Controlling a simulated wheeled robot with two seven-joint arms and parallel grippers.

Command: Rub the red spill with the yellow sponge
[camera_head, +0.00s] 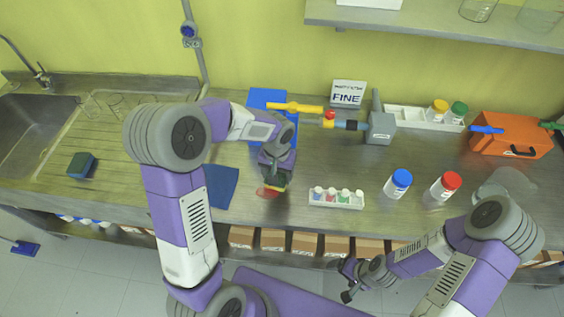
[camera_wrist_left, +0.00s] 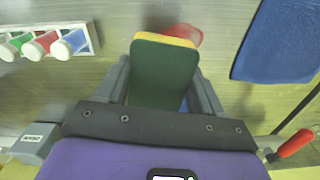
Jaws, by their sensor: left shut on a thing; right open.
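The red spill (camera_head: 264,192) lies on the steel bench near its front edge, partly hidden by my left gripper (camera_head: 275,180). My left gripper is shut on the yellow sponge (camera_wrist_left: 165,80), which has a dark green face and a yellow edge. The spill (camera_wrist_left: 187,33) shows just past the sponge's yellow edge in the left wrist view. The sponge is over or beside the spill; whether it touches the bench I cannot tell. My right gripper (camera_head: 346,281) is open and empty in front of the bench edge.
A dark blue cloth (camera_head: 221,186) lies left of the spill. A white rack of small capped vials (camera_head: 336,198) stands to its right. Blue-capped (camera_head: 398,184) and red-capped (camera_head: 445,186) jars stand farther right. Another dark sponge (camera_head: 82,166) lies near the sink.

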